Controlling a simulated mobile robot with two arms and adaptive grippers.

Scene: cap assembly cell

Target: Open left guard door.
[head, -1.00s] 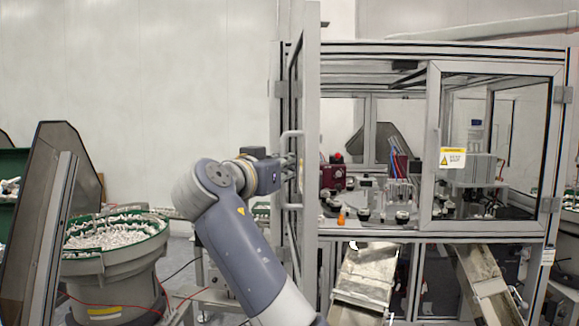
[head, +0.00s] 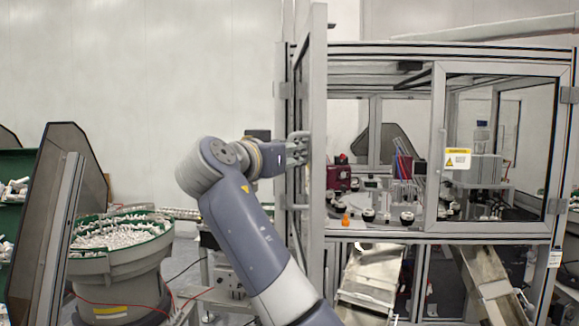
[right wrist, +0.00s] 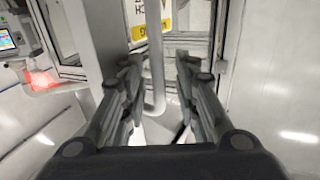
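The left guard door (head: 318,120) is a grey-framed panel swung outward, seen nearly edge-on in the head view. My right gripper (head: 299,150) is at the upper part of the handle. In the right wrist view my right gripper (right wrist: 158,75) has its fingers apart, one on each side of the bar, with a gap visible. A yellow warning label (right wrist: 183,15) shows behind the bar. My left gripper is not in view.
The right guard door (head: 438,150) with a yellow label is closed. Inside the cell are small black-and-white parts and an orange piece (head: 345,219). Chutes (head: 370,270) slope out below. A bowl feeder (head: 115,265) full of white caps and a dark tilted panel (head: 45,220) stand at left.

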